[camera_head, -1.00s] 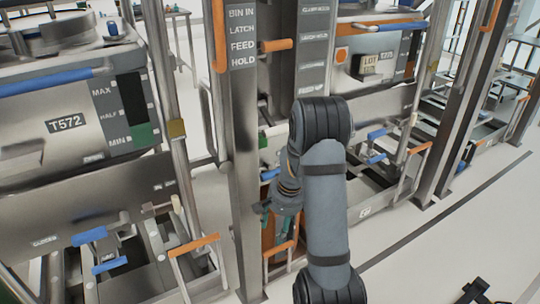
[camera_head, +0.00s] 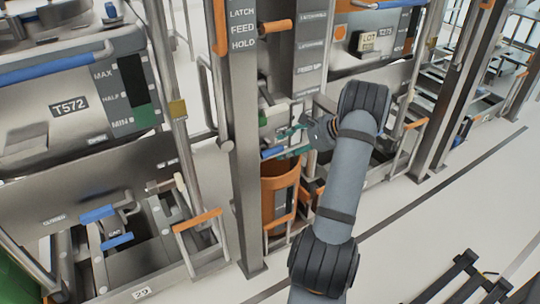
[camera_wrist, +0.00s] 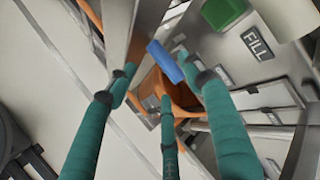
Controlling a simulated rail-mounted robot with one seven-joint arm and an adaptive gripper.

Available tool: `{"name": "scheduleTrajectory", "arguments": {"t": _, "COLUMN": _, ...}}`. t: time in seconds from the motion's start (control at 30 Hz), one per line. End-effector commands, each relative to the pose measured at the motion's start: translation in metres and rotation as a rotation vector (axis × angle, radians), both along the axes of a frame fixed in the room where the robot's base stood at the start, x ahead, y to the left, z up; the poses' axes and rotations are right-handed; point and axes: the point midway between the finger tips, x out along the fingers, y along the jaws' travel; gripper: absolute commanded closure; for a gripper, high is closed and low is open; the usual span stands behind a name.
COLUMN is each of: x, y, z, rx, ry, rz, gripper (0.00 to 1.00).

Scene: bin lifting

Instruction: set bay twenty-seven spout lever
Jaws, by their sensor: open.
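My gripper (camera_head: 287,144) is in the narrow bay between the two steel posts, its teal fingers apart and pointing left. In the wrist view my gripper (camera_wrist: 166,84) is open, its fingertips spread and empty. A blue lever handle (camera_wrist: 165,61) lies just beyond the gap between the fingertips; contact is not clear. In the head view the blue handle (camera_head: 272,153) shows at the fingertips, above an orange bin (camera_head: 281,192). A FILL label (camera_wrist: 257,43) and a green block (camera_wrist: 222,12) sit right of the handle. No bay number 27 is readable.
Posts (camera_head: 240,150) stand close on the left of my gripper. The left bay holds a hopper marked T572 (camera_head: 68,106) and blue handles (camera_head: 98,214). A floor plate reads 29 (camera_head: 141,293). The right bay has a LOT tag (camera_head: 367,41).

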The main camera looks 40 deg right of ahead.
Motion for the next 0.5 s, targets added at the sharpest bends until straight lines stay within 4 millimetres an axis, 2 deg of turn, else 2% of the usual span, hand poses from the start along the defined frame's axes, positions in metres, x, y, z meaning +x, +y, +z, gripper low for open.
{"name": "scheduleTrajectory", "arguments": {"t": 0.3, "x": 0.041, "y": 0.018, "z": -0.04, "rx": 0.001, "ry": 0.005, "rz": 0.003, "gripper": 0.49}}
{"name": "scheduleTrajectory", "arguments": {"t": 0.5, "x": 0.058, "y": 0.025, "z": -0.055, "rx": 0.0, "ry": 0.004, "rz": 0.0, "gripper": 0.49}}
